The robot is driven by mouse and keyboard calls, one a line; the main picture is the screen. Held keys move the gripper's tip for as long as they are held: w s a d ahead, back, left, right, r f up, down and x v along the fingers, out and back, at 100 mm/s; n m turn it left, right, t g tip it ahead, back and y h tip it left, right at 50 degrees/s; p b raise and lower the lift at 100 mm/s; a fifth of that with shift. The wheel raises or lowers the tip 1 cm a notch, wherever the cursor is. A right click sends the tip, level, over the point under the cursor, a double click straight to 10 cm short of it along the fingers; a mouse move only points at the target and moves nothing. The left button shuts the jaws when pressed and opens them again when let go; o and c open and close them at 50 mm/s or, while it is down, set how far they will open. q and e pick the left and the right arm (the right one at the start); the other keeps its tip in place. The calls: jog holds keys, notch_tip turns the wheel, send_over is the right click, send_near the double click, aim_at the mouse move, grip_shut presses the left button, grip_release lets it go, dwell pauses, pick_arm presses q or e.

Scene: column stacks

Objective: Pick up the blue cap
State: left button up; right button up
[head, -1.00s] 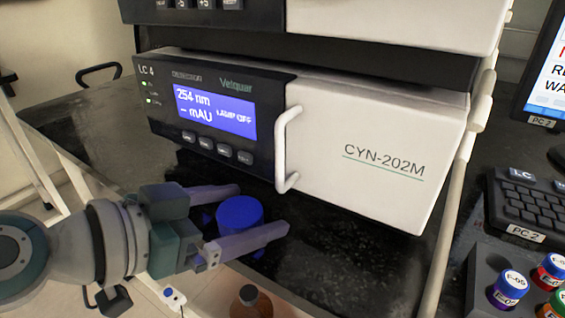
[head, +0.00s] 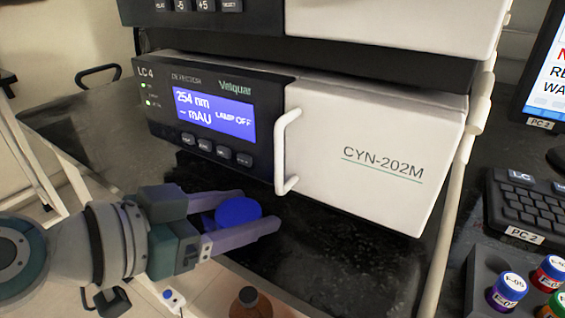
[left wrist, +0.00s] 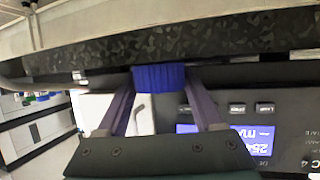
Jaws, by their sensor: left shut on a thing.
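The blue cap (head: 238,212) is between the fingers of my left gripper (head: 243,219), in front of the detector and above the dark bench top. My left gripper is shut on it, with a finger on either side. The left wrist view shows the ribbed side of the blue cap (left wrist: 159,77) between the two fingertips. The near finger hides part of the cap's lower side in the head view. My right gripper does not show.
The detector (head: 385,150) with a white handle (head: 283,150) stands just behind the gripper. A brown bottle (head: 248,302) is below, in front of the bench. A dark rack with capped vials (head: 508,290) and a keyboard (head: 530,205) are at the right.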

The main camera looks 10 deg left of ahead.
aim_at(240, 211)
pick_arm(q)
notch_tip(240, 211, up, 3)
jog(key=shift+r+p, duration=0.1)
jog(key=shift+p, duration=0.7)
jog(key=shift+s+a+r, duration=0.15)
jog(key=shift+s+r, duration=0.05)
jog(key=s+a+b, duration=0.7)
jog(key=s+a, duration=0.2)
jog(key=s, duration=0.5)
jog(key=shift+s+a+f, duration=0.15)
jog(key=shift+s+a, duration=0.15)
